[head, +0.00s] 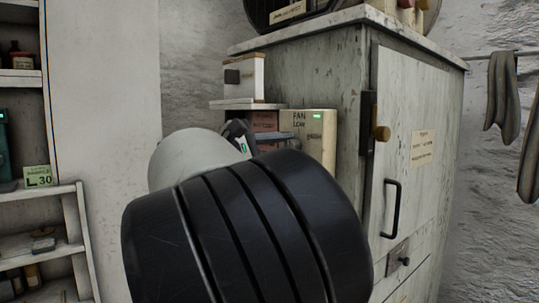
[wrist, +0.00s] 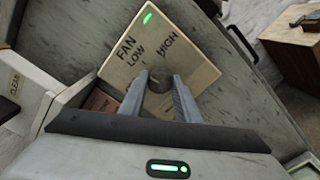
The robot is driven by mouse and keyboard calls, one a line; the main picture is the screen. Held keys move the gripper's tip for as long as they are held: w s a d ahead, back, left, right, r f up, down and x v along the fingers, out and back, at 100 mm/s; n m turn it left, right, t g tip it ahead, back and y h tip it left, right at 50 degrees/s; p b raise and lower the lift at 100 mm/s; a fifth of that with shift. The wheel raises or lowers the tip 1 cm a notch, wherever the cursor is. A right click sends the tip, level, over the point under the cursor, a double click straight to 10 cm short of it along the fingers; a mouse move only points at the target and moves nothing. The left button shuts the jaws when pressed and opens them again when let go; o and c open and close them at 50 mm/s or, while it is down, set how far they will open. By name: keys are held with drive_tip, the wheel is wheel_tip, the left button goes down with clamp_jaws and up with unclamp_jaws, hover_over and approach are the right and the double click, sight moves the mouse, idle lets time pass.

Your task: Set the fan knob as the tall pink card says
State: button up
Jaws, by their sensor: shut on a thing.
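The fan panel (head: 316,142) is a cream box on the cabinet's left side, with a small lit green light. In the wrist view its face (wrist: 190,62) reads FAN, LOW and HIGH. My gripper (wrist: 160,84) has its fingers on either side of the dark round fan knob (wrist: 159,83), shut on it. The knob's pointer cannot be made out. In the head view my gripper (head: 243,135) is mostly hidden behind my arm. A pale peach card (head: 423,147) hangs on the cabinet door; its writing is too small to read. I cannot tell if it is the tall pink card.
The worn grey cabinet (head: 300,75) stands right of my arm. A reddish box (head: 265,121) sits beside the panel, and a small white box (head: 244,76) is on a ledge above. Shelves with a green L 30 label (head: 40,177) stand at left. Cloths (head: 502,85) hang at right.

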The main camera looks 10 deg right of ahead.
idle(0.4)
drive_tip(key=o, duration=1)
drive_tip(key=shift+o, duration=0.2)
drive_tip(key=shift+a, duration=0.15)
drive_tip(key=v, duration=1.7)
drive_tip(key=shift+p, duration=0.35)
drive_tip(key=shift+s, duration=0.1)
